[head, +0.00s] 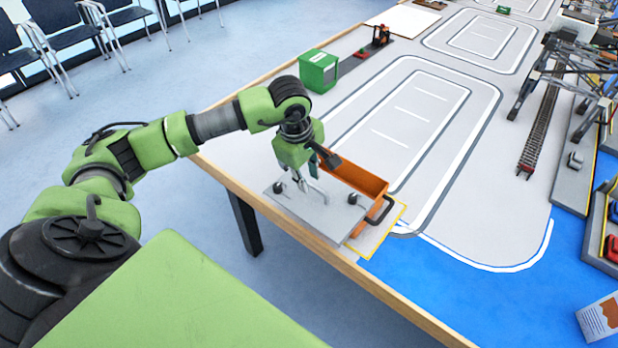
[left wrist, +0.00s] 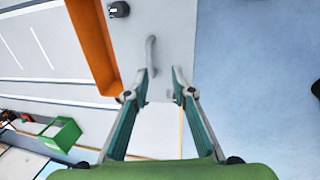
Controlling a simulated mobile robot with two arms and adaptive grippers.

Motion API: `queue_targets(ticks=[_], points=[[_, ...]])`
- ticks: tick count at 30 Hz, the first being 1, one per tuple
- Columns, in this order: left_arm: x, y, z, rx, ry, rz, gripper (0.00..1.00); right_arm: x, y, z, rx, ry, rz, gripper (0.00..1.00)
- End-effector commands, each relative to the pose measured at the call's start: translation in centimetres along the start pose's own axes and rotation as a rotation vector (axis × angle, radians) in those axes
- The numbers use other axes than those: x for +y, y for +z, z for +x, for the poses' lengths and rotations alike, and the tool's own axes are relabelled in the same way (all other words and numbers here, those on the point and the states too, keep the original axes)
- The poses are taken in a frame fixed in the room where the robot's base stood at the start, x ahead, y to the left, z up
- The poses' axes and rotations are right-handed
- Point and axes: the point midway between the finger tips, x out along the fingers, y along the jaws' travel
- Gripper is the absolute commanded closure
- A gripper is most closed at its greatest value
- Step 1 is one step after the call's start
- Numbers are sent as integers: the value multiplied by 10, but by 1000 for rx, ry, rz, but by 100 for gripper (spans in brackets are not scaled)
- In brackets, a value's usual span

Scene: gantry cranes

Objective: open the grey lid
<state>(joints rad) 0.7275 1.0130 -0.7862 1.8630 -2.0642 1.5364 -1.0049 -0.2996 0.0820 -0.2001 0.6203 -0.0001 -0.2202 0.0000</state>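The grey lid (head: 307,209) is a flat plate near the table's front edge, with two dark knobs on it. It lies along the near side of an orange box (head: 352,178), whose inside partly shows. I cannot tell whether the lid rests on the box. In the left wrist view, the lid (left wrist: 170,20) has a grey bar handle (left wrist: 151,53), and the orange box wall (left wrist: 93,45) is at left. My left gripper (head: 318,188) is over the lid, its fingers apart and empty. In the left wrist view its fingertips (left wrist: 160,93) are close to the handle's end. My right gripper is out of view.
A green box (head: 319,71) stands on the table behind my left gripper. A black curved handle (head: 381,210) sticks out at the orange box's right end. Model cranes and a track (head: 540,130) are at right. The marked grey road surface beyond the box is clear.

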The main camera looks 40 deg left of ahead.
Motion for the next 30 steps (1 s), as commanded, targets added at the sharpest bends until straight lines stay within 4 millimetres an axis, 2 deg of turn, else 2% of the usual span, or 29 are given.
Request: queue_targets(ticks=[30], points=[[1,0,-74,0,0,0,77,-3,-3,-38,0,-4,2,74]])
